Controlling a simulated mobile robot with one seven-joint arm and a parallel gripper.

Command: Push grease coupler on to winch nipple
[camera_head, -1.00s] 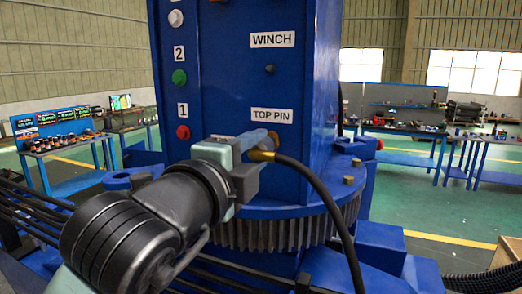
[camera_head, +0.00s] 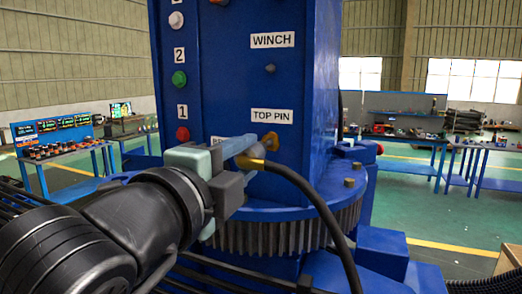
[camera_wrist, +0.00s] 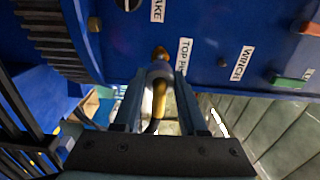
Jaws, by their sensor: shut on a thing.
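My gripper (camera_head: 256,149) is shut on the grease coupler, whose yellow rear end (camera_head: 250,163) leads into a black hose. In the wrist view the coupler (camera_wrist: 158,95) sits between the fingers (camera_wrist: 159,88), with a pale front part and yellow body. It points at a brownish nub (camera_wrist: 160,53) beside the TOP PIN label; in the head view this nub (camera_head: 271,141) is just below that label. Whether they touch is unclear. The winch nipple (camera_head: 270,68) is a small dark nub under the WINCH label, bare and higher up the panel. It also shows in the wrist view (camera_wrist: 222,62).
The blue crane column carries numbered buttons, including a green one (camera_head: 179,78), left of the nipples. A toothed slewing ring (camera_head: 290,232) with bolts lies below. The black hose (camera_head: 318,200) hangs down right. Workbenches stand far off on both sides.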

